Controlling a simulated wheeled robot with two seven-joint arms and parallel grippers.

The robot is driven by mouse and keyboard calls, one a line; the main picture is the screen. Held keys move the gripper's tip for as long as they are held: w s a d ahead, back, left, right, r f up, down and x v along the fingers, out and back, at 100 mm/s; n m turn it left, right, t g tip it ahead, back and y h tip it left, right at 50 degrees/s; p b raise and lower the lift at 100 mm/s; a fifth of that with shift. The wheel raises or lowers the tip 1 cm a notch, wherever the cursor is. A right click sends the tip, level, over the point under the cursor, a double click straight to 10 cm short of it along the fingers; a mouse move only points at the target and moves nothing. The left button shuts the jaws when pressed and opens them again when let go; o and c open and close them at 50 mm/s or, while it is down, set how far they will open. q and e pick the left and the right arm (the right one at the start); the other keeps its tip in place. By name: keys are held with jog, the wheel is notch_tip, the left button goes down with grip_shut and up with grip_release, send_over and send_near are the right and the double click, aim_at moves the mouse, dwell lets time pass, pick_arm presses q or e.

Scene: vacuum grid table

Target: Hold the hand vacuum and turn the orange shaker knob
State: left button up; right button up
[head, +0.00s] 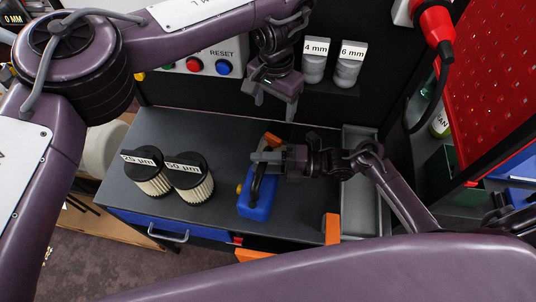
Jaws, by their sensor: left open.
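The blue hand vacuum (257,207) lies on the dark grey table, with a curved black handle on top. An orange part (272,140) shows at its far end, and a small yellow-orange knob (239,188) sticks out of its left side. I cannot tell for sure which of these is the shaker knob. My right gripper (258,158) comes in from the right and appears shut on the vacuum's black handle; its fingers partly hide the handle. My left gripper (274,106) is open and empty, fingers pointing down, above and behind the vacuum, apart from it.
Two black-topped filters, labelled 25 µm (143,172) and 50 µm (188,178), stand left of the vacuum. A grey tray (360,205) lies at the right. A panel with a RESET label (209,62) and 4 mm and 6 mm cups (315,68) are at the back.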

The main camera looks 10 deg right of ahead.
jog(key=v, duration=0.7)
jog(key=shift+d, duration=0.25)
jog(key=shift+s, duration=0.1)
